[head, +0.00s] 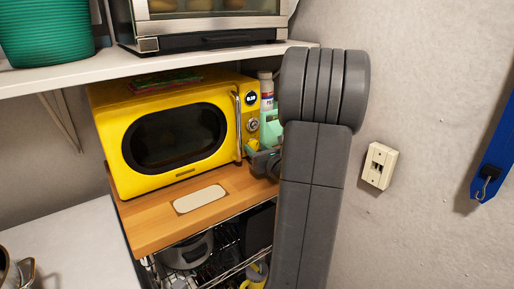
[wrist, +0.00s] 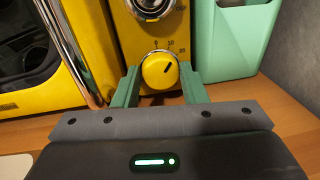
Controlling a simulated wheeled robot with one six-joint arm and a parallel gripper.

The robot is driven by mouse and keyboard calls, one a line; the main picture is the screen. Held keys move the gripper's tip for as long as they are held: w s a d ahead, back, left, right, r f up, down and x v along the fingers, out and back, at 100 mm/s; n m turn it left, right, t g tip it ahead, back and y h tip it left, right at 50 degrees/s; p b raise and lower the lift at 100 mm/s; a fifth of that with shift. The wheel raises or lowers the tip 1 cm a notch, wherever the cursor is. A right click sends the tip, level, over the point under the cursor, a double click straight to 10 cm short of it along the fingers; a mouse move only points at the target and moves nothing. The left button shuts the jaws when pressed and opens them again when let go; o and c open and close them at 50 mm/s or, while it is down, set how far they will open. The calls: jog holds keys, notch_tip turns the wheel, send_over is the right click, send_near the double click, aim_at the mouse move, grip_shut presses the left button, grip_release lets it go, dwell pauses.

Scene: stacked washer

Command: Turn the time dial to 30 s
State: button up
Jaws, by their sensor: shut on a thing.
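The yellow microwave (head: 176,130) stands on a wooden shelf, with its control panel at its right side. In the wrist view the round yellow time dial (wrist: 159,70) sits low on the panel, with numbers around its upper edge. In the head view my gripper (head: 262,158) is in front of the panel's lower part and hides the dial. A small round display (head: 251,98) shows digits too small to read surely.
A silver knob (wrist: 150,6) is above the dial, and a chrome door handle (wrist: 72,45) is to its left. A mint-green container (wrist: 240,38) stands close on the right. A wall switch (head: 379,165) is right of my arm. The wooden shelf (head: 150,222) has free room in front.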

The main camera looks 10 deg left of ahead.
jog(key=m+p, duration=0.4)
jog(key=m, duration=0.1)
jog(key=shift+w+r+g, duration=0.1)
jog(key=shift+r+g, duration=0.2)
jog(key=m+p, duration=0.3)
jog(key=shift+d, duration=0.1)
jog(key=shift+f+m+g+p, duration=0.15)
jog(key=shift+m+g+p, duration=0.25)
jog(key=shift+m+p, duration=0.65)
jog(key=o, duration=1)
jog(key=shift+c, duration=0.2)
jog(key=shift+d, duration=0.15)
jog(key=b+v, duration=0.2)
jog(key=v, duration=1.1)
jog(key=shift+s+d, duration=0.15)
jog(key=shift+s, duration=0.15)
